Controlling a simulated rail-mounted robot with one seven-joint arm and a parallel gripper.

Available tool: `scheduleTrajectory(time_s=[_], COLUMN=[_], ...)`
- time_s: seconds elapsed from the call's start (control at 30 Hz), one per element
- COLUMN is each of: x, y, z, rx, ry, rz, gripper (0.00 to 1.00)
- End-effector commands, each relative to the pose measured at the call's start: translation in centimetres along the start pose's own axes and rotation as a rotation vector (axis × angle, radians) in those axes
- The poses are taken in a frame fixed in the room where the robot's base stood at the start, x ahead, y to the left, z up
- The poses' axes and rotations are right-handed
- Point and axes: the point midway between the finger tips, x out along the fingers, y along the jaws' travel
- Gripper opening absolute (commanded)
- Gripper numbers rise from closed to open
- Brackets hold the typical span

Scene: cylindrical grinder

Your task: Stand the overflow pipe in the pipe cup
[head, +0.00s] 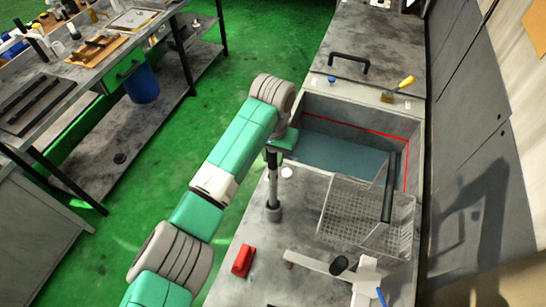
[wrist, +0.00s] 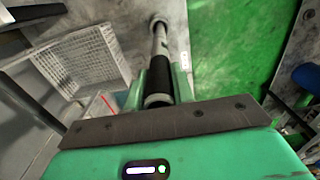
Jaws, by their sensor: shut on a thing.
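The overflow pipe (head: 272,184) is a slim metal tube with a black sleeve at its upper part, and it stands about upright. My gripper (head: 273,152) is shut on its upper end. The pipe cup (head: 274,212) is a small dark grey cup on the grey bench top, directly below the pipe. The pipe's lower end meets the cup; I cannot tell how deep it sits inside. In the wrist view the black sleeve of the pipe (wrist: 161,70) lies between my green fingers (wrist: 163,85), and the cup (wrist: 157,21) shows at its far end.
A wire basket (head: 340,215) stands right of the pipe, with a black bar (head: 390,188) at it. The tank (head: 340,150) lies behind. A red block (head: 242,261) and a white bracket (head: 318,264) lie in front. A yellow-handled tool (head: 407,81) lies at the back.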

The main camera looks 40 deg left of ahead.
Motion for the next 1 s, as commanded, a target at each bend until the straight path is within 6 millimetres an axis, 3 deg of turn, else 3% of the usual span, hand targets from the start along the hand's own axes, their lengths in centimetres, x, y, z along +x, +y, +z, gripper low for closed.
scheduleTrajectory(time_s=[0.1, 0.43, 0.47, 0.53, 0.83, 1.0], x=[1.2, 1.6, 1.6, 1.6, 1.4, -1.2], y=[0.0, 0.0, 0.0, 0.0, 0.0, 0.1], z=[0.0, 0.0, 0.0, 0.0, 0.0, -0.1], rx=[0.000, 0.001, 0.001, 0.001, 0.001, 0.002], ry=[0.000, 0.000, -0.001, 0.000, 0.000, 0.005], rz=[0.000, 0.001, 0.001, 0.000, 0.000, 0.001], gripper=[0.00, 0.00, 0.30, 0.44, 0.46, 0.46])
